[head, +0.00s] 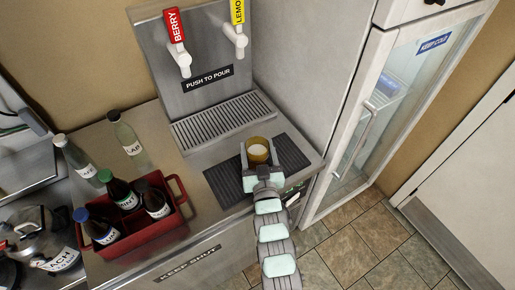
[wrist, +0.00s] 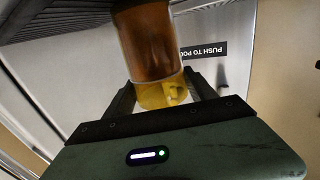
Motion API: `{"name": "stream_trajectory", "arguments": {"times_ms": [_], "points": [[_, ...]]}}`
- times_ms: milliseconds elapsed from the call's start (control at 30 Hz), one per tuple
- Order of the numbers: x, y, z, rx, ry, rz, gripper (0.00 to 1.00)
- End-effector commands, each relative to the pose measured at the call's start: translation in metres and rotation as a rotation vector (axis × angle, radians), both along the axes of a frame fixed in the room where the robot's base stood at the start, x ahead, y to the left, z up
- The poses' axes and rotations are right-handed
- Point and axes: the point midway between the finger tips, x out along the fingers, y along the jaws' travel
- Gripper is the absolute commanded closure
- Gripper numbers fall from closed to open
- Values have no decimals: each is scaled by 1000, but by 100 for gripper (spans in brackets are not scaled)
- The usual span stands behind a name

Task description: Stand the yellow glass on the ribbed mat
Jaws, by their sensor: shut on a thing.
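The yellow glass (head: 257,146) is over the dark ribbed mat (head: 224,184) on the steel counter, and looks upright. My gripper (head: 258,160) is shut on the glass, one finger on each side. In the wrist view, the glass (wrist: 145,45) sits between the two fingers (wrist: 160,95), brown in one part and clear yellow in the other. The glass and my gripper hide the middle of the mat. I cannot tell whether the glass base touches it.
A drip grate (head: 222,122) lies behind the mat, below the tap panel (head: 205,95). A red bottle carrier (head: 130,222) with several bottles stands at the left, with two loose bottles (head: 127,138) behind it. The counter's right edge is close to the mat.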

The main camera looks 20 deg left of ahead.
Motion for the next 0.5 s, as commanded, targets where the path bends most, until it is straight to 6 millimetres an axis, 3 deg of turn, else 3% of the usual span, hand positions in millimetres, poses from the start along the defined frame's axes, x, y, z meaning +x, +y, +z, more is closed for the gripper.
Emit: {"name": "stream_trajectory", "arguments": {"times_ms": [67, 100, 367, 500], "points": [[0, 0, -3, 1, -2, 0, 100], [0, 0, -3, 1, -1, 0, 35], [0, 0, -3, 0, 0, 0, 14], [0, 0, -3, 0, 0, 0, 13]]}}
